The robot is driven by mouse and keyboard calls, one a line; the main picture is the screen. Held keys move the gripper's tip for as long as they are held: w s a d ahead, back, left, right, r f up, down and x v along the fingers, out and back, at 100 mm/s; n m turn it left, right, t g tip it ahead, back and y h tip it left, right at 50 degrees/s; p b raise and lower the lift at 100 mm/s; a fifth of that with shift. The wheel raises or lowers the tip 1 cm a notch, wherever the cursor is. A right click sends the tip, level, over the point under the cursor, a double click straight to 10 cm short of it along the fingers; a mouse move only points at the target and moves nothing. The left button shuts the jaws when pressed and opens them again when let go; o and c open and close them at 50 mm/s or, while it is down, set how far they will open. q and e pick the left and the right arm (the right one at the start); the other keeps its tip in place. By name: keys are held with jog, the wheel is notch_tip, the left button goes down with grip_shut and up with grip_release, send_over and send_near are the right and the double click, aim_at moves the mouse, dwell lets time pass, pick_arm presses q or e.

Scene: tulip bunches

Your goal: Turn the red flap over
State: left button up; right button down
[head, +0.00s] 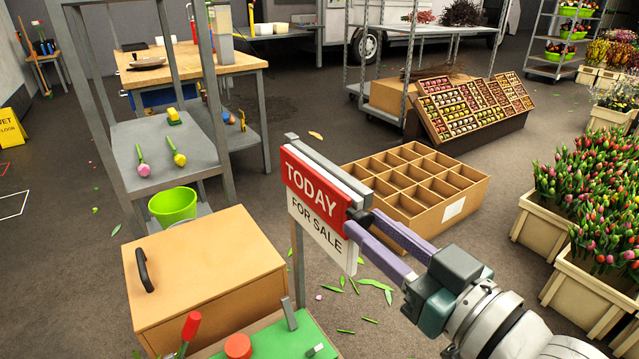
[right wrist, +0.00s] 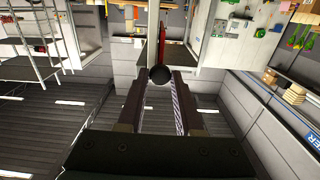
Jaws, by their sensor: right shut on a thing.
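The sign stands on a grey post (head: 298,262) in the middle of the head view. Its red flap (head: 312,185) reads "TODAY" and covers the upper part of the face. Below it the white panel (head: 318,226) reads "FOR SALE". A round black knob (head: 363,215) sits at the flap's right edge. My right gripper (head: 360,222) reaches in from the lower right, its purple fingers shut on the knob. In the right wrist view the knob (right wrist: 160,74) is between the fingertips, with the red flap (right wrist: 163,42) edge-on beyond. My left gripper is out of view.
A wooden box with a black handle (head: 205,275) stands left of the sign. A green surface (head: 290,343) lies in front. A divided cardboard tray (head: 410,228) is behind on the floor. Tulip crates (head: 545,226) stand at the right; a grey shelf (head: 160,150) at the left.

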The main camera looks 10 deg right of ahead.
jog(key=c, duration=0.6)
grip_release()
jog(key=p+v, duration=0.1)
jog(key=v, duration=0.9)
